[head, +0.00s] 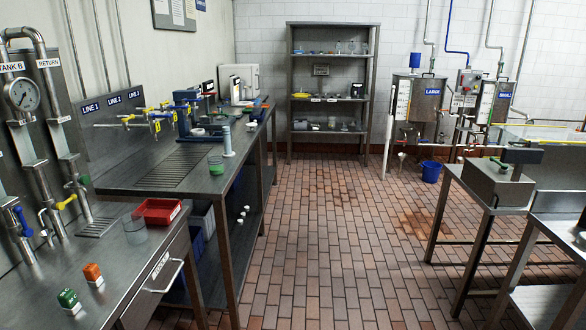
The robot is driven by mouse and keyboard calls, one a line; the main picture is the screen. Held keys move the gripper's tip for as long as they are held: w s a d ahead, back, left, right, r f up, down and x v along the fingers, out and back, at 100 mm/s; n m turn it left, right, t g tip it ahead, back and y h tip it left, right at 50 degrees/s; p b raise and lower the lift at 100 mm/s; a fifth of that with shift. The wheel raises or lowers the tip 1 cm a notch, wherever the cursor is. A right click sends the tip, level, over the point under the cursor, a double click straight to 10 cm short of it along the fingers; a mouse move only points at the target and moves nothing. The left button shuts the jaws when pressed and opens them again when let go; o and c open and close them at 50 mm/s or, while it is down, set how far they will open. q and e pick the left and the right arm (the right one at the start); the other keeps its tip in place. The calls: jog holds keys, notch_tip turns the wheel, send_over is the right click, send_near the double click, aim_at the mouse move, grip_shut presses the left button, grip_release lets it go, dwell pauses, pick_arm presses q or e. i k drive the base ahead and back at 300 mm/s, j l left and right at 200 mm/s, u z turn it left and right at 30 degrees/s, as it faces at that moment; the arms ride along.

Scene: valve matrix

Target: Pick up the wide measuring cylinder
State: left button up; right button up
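A second short clear vessel with green contents (216,167) stands near the right edge of the long steel bench. A slim, tall grey-blue cylinder (228,141) stands upright on a round foot just behind it. I cannot tell for sure which of these is the wide measuring cylinder, as any markings are too small to read. Neither of my grippers is in view.
The long bench (130,182) bears valves at the back. A steel table (487,184) stands at right. The tiled floor (325,225) between is clear.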

aim_at(228, 152)
jog(key=i, duration=0.65)
jog(key=i+u, duration=0.15)
jog(key=i, duration=0.5)
jog(key=i+l, duration=0.15)
jog(key=i, duration=0.5)
jog(key=u, duration=0.05)
